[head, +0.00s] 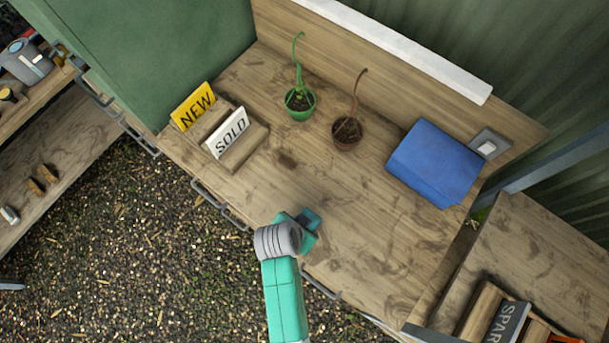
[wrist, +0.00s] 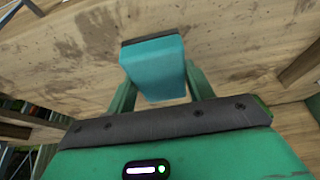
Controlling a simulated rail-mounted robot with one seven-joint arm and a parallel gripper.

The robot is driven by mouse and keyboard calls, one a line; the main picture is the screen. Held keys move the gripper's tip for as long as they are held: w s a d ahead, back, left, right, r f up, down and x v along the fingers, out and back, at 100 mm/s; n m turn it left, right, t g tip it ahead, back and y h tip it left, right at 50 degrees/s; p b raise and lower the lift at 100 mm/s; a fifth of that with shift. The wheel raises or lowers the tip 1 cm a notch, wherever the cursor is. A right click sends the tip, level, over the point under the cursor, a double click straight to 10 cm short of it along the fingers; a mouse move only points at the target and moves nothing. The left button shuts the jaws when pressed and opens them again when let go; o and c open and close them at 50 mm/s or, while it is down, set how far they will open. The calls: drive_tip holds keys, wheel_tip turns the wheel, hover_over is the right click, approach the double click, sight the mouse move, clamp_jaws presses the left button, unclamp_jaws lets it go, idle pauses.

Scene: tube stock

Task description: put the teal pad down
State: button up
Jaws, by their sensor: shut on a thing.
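The teal pad (wrist: 155,68) is a small block with a dark edge. In the wrist view it sits between the two green fingers of my gripper (wrist: 158,85), which is shut on it. In the head view the pad (head: 311,217) shows at the end of my gripper (head: 306,226), over the front edge of the wooden bench (head: 350,240). My gripper and wrist hide part of it. I cannot tell whether the pad touches the bench top.
A blue folded cloth or box (head: 434,163) lies at the bench's right. Green (head: 299,103) and brown (head: 347,132) potted plants stand at the back. The middle and front of the bench are clear.

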sight(304, 211)
drive_tip(key=w, duration=0.5)
drive_tip(key=shift+w+d+f, duration=0.2)
drive_tip(key=shift+d+f, duration=0.05)
drive_tip(key=shift+w+f, duration=0.15)
drive_tip(key=shift+f, duration=1.6)
drive_tip(key=shift+f, duration=0.25)
drive_tip(key=o, duration=0.9)
drive_tip(key=shift+r, duration=0.1)
drive_tip(key=shift+o, duration=0.2)
drive_tip(key=p+v, duration=0.1)
drive_tip(key=v, duration=1.1)
drive_tip(key=shift+d+r, duration=0.1)
drive_tip(key=shift+r, duration=0.05)
